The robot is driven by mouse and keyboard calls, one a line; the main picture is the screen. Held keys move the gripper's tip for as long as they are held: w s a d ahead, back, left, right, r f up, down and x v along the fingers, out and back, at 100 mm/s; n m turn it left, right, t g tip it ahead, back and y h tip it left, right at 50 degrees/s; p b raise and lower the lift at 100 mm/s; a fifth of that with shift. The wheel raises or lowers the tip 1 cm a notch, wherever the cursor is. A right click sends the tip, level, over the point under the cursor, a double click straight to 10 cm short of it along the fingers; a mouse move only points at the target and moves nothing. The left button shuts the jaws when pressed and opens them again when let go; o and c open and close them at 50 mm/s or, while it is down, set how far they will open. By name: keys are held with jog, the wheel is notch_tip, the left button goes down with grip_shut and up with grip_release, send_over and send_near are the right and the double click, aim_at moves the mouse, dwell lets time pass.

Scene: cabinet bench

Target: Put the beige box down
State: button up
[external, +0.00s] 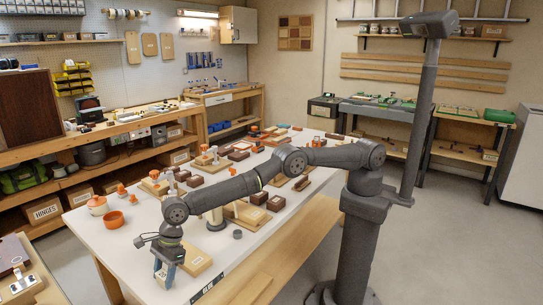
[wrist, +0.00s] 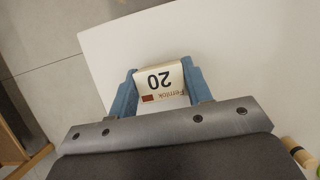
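The beige box (wrist: 160,84) is a small pale block with "20" and a "Pernink" style label, upside down in the wrist view. My gripper (external: 164,279) has blue fingers, one on each side of the box, and is shut on it.
An orange bowl (external: 113,220) and an orange-lidded pot (external: 97,205) stand at the table's left edge. A wooden board (external: 197,262) and a small dark disc (external: 237,234) lie nearby. Several blocks fill the far part.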

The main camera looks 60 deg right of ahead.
jog(key=o, duration=0.4)
jog(key=shift+o, duration=0.2)
jog(key=v, duration=1.2)
jog(key=x, duration=1.2)
jog(key=shift+r, duration=0.1)
dwell(0.3)
